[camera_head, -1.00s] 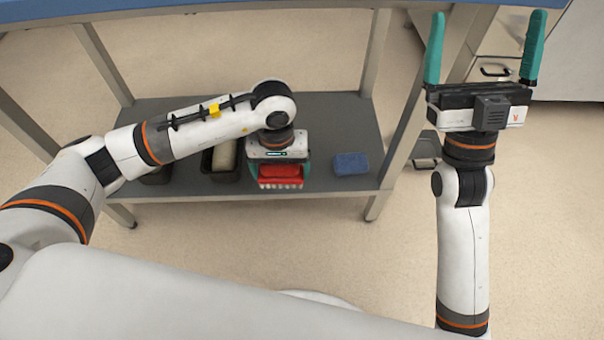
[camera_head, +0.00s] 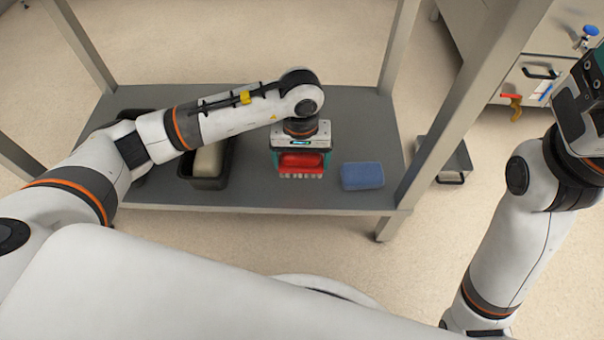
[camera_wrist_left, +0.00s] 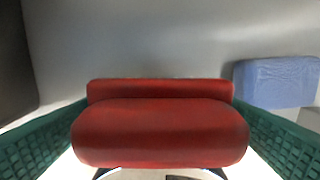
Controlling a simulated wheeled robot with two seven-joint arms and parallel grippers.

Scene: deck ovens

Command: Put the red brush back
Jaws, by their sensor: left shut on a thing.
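The red brush (camera_head: 300,162), with pale bristles along its lower side, is in my left gripper (camera_head: 300,168) over the grey lower shelf (camera_head: 260,195). Its rounded red body fills the middle of the left wrist view (camera_wrist_left: 160,130), with a green finger on each side shut on it. A blue sponge (camera_head: 362,176) lies to its right on the shelf, apart from it; it also shows in the left wrist view (camera_wrist_left: 275,80). I cannot tell whether the bristles touch the shelf. My right gripper (camera_head: 585,105) is partly cut off at the right edge, with its fingertips not clearly shown.
A dark pan (camera_head: 207,183) with a pale block in it stands left of the brush, partly behind my left arm. Metal legs (camera_head: 470,100) frame the shelf. A drawer cabinet (camera_head: 535,75) with a hanging orange-red item (camera_head: 513,105) stands at the right.

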